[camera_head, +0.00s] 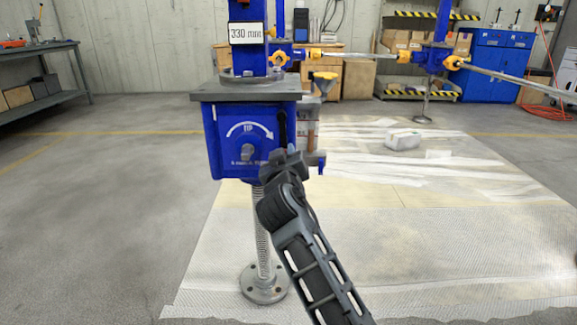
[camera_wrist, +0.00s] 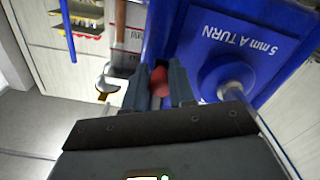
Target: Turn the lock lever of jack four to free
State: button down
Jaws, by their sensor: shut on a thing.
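A blue screw jack (camera_head: 222,150) stands ahead, with a white curved arrow and a round hub on its front. It also shows in the wrist view (camera_wrist: 275,25), with the lettering "5 mm A TURN" beside the hub (camera_wrist: 225,78). No jack number is readable. My gripper (camera_head: 294,155) is at the right edge of the jack's front. In the wrist view my gripper (camera_wrist: 160,85) is shut on a red-ended piece, which I take for the lock lever (camera_wrist: 158,82). The fingers hide most of it, so its setting cannot be told.
The jack's threaded spindle (camera_head: 262,225) runs down to a round foot (camera_head: 264,284). A sign reading 330 mm (camera_head: 246,33) is above. Other blue jacks with yellow clamps and bars (camera_head: 510,80) stand at the back right. A pale box (camera_head: 403,139) lies on the floor sheet.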

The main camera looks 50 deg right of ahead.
jog(key=shift+w+a+f+m+b, duration=0.2)
jog(key=shift+w+a+m+b, duration=0.25)
jog(key=shift+w+m, duration=0.05)
jog(key=shift+w+a+r, duration=0.1)
jog(key=c, duration=1)
grip_release()
jog(key=p+v, duration=0.1)
jog(key=v, duration=0.6)
jog(key=shift+s+a, duration=0.2)
jog(key=shift+s, duration=0.15)
